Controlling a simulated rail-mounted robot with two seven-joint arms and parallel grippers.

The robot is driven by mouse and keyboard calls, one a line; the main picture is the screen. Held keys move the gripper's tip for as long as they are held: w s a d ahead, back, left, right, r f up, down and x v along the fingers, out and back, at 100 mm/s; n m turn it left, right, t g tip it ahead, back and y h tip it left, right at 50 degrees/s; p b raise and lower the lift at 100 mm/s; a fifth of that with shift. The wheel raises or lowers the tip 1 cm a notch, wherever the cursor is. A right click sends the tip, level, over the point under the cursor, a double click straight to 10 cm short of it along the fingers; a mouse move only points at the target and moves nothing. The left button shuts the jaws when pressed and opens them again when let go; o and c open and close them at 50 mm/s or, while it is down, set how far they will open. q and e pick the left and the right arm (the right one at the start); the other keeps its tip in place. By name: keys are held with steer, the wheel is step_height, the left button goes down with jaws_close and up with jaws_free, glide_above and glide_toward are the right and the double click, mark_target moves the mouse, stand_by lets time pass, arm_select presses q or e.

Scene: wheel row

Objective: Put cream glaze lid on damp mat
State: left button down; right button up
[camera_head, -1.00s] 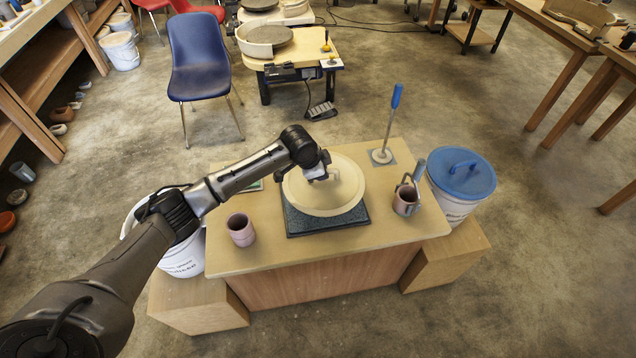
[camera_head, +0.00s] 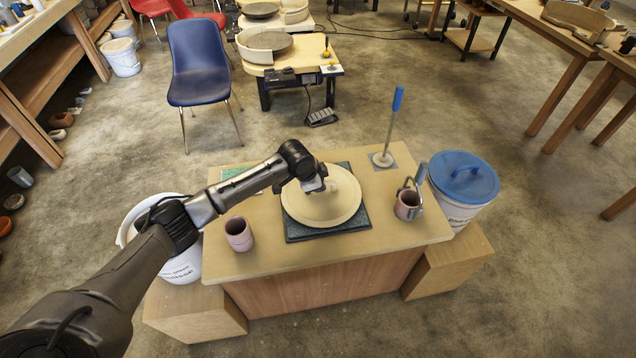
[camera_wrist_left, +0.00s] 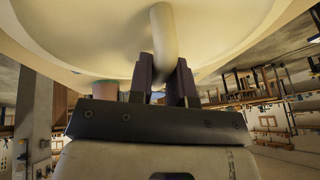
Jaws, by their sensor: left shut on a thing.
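The cream lid (camera_head: 322,204) is over the dark damp mat (camera_head: 362,217) at the middle of the table, with mat showing along its front, right and back edges. I cannot tell whether the lid touches the mat. My left gripper (camera_head: 318,184) is at the middle of the lid, shut on its handle. In the left wrist view my left gripper's two fingers (camera_wrist_left: 164,75) close around the lower end of the cream handle (camera_wrist_left: 164,35), with the lid's broad face behind. My right gripper is not in view.
A pink cup (camera_head: 239,235) stands left of the mat. A blue-handled rod (camera_head: 391,125) stands upright at the back right. A white bucket with blue lid (camera_head: 464,178) is right of the table, an open white bucket (camera_head: 186,268) left.

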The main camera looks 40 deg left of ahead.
arm_select(q)
steer(key=c, duration=1.1)
jaws_free()
steer(key=shift+o, duration=0.2)
steer(key=shift+s+r, duration=0.1)
steer(key=shift+r, duration=0.25)
steer(key=p+v, duration=0.4)
steer(key=v, duration=0.7)
steer(key=shift+m+g+h, duration=0.3)
steer(key=shift+h, duration=0.1)
steer(key=s+d+f, duration=0.3)
steer(key=d, duration=0.1)
steer(key=s+d+f, duration=0.3)
steer(key=d, duration=0.1)
steer(key=s+d+f, duration=0.3)
steer(key=shift+d+f, duration=0.1)
steer(key=shift+d, duration=0.3)
steer(key=s+d+f+n, duration=0.15)
steer(key=s+d, duration=0.25)
steer(key=s, duration=0.4)
steer(key=s+d+f+n, duration=0.1)
steer(key=s+d+f, duration=0.1)
steer(key=s+d, duration=0.35)
steer(key=s+a+r+n+y, duration=0.1)
steer(key=s+a+n, duration=0.2)
steer(key=s, duration=0.9)
steer(key=shift+s+n+g+y, duration=0.3)
steer(key=shift+s+n+y, duration=0.1)
steer(key=shift+n, duration=0.25)
